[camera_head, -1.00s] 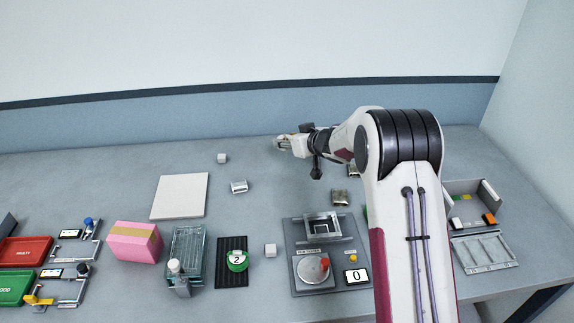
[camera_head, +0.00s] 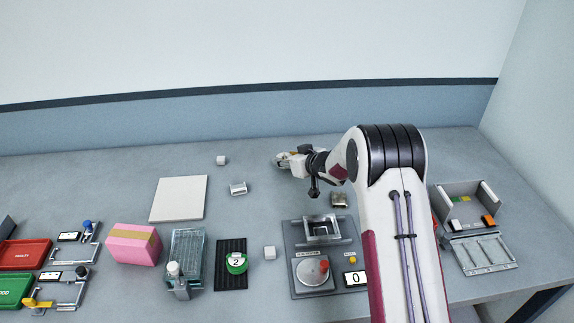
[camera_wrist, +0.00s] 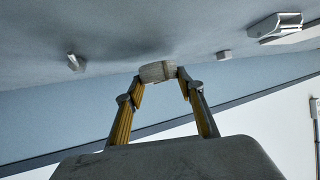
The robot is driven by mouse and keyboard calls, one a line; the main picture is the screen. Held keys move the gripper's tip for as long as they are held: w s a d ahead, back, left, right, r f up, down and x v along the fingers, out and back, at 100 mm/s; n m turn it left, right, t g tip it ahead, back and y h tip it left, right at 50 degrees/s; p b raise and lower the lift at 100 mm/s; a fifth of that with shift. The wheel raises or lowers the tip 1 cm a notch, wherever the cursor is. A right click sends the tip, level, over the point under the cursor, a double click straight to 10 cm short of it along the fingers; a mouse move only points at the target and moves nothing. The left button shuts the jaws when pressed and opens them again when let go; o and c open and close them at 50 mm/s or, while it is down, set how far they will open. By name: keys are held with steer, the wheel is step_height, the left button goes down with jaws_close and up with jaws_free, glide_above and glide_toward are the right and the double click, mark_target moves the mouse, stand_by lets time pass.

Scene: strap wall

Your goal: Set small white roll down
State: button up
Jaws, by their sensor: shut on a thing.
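In the wrist view, the small white roll (camera_wrist: 157,71) is a short, pale grey-white piece lying crosswise between my fingertips. My gripper (camera_wrist: 160,75) is shut on it, with one yellow-sided finger at each end. In the head view, my gripper (camera_head: 278,160) is over the back middle of the table, pointing left; the roll is too small there to make out clearly. I cannot tell whether the roll touches the table.
A small white cube (camera_head: 221,160) and a white holder (camera_head: 238,188) stand left of my gripper. A white square plate (camera_head: 179,198) lies farther left. A device with a square frame (camera_head: 322,228) stands in front.

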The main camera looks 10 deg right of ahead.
steer(key=shift+f, duration=1.3)
steer(key=shift+f, duration=0.1)
steer(key=o, duration=1.1)
steer(key=shift+s+d+r, duration=0.1)
steer(key=shift+s+r, duration=0.05)
steer(key=shift+r, duration=0.1)
steer(key=shift+v, duration=5.8)
steer(key=shift+f, duration=0.15)
